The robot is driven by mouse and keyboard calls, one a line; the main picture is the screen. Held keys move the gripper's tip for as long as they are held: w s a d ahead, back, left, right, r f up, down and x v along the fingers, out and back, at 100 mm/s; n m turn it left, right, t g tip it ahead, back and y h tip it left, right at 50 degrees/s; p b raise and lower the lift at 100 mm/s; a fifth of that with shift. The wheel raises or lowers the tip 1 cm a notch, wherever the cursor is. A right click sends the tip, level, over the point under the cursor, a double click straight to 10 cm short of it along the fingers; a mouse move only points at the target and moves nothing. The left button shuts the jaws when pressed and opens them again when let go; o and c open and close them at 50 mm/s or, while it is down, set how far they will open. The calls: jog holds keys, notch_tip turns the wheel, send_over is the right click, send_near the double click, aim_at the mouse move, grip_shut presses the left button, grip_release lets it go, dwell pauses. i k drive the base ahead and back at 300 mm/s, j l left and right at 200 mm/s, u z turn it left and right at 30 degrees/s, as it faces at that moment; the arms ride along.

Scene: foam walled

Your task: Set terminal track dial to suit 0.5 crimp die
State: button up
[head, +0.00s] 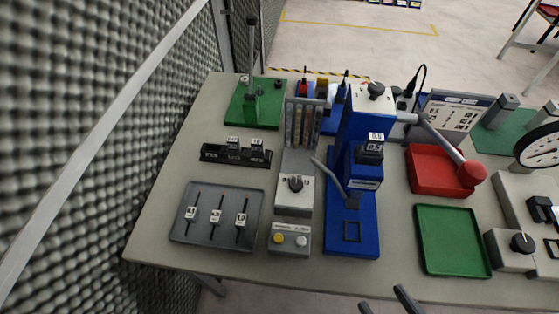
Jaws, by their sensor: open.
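The terminal track (299,160) is a grey chute with several coloured strips at its upper end, left of the blue crimp press (352,225). A dark dial (295,184) sits on the pale box at its near end. The marks around the dial are too small to read surely, and I cannot tell its setting. A dark crimp die (370,152) sits in the press head; its white label appears to read 0.5. My gripper (387,302) is open at the bottom edge, near the table's front and well away from the dial. Only its two dark fingertips show.
A box with yellow and white buttons (290,239) stands before the dial. A grey tray (182,228) and black die rack (212,152) stand left. Green (453,271) and red (428,181) trays stand right.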

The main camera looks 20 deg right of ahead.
aim_at(296, 185)
jog(key=k+l+u, duration=0.2)
jog(key=u, duration=0.2)
jog(key=k+l+u, duration=0.15)
jog(key=k+u, duration=0.25)
jog(key=i, duration=0.1)
